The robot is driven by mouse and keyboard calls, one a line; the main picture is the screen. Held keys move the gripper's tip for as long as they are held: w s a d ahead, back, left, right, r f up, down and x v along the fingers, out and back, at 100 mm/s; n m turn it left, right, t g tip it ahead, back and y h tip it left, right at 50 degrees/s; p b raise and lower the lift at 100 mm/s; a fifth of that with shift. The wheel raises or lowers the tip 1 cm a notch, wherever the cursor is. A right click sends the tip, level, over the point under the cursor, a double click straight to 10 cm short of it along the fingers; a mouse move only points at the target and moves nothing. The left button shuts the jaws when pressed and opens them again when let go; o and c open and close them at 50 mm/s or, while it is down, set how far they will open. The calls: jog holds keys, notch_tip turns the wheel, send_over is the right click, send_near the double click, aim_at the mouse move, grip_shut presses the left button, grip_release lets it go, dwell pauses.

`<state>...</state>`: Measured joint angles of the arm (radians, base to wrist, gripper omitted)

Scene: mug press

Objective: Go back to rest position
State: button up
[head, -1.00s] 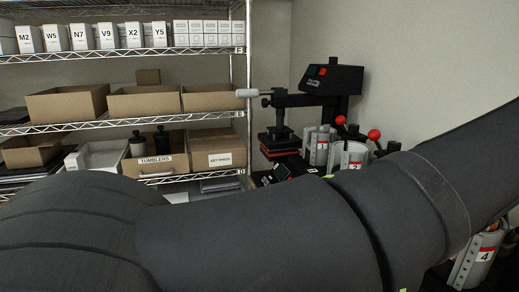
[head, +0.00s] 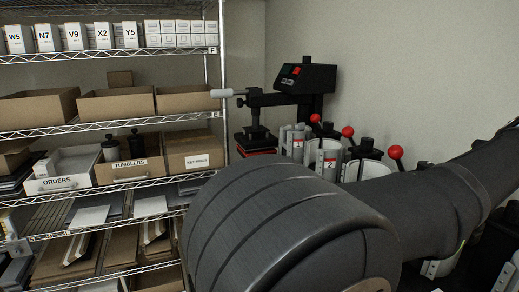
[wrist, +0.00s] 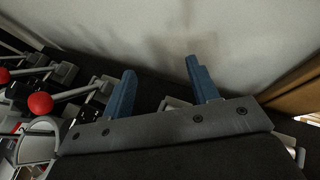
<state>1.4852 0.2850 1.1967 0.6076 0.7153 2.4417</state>
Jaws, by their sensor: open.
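My gripper (wrist: 163,88) shows in the wrist view with its two blue fingers spread apart and nothing between them. It faces a pale wall and a dark surface below it. In the head view my dark arm fills the lower middle and right, and the gripper itself is not visible there. The arm hides much of the bench and part of the mug presses. Mug presses numbered 1 (head: 297,143) and 2 (head: 329,166) stand behind the arm, with red-balled levers.
A black heat press (head: 304,80) stands at the back by the wall. A wire shelf (head: 135,122) on the left holds boxes, including the ORDERS tray (head: 58,184) and the TUMBLERS box (head: 130,172). In the wrist view a red lever ball (wrist: 40,103) is at the left and a brown panel (wrist: 296,90) at the right.

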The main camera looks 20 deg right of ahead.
jog(key=v, duration=0.6)
jog(key=shift+s+a+r, duration=0.2)
jog(key=shift+a, duration=0.1)
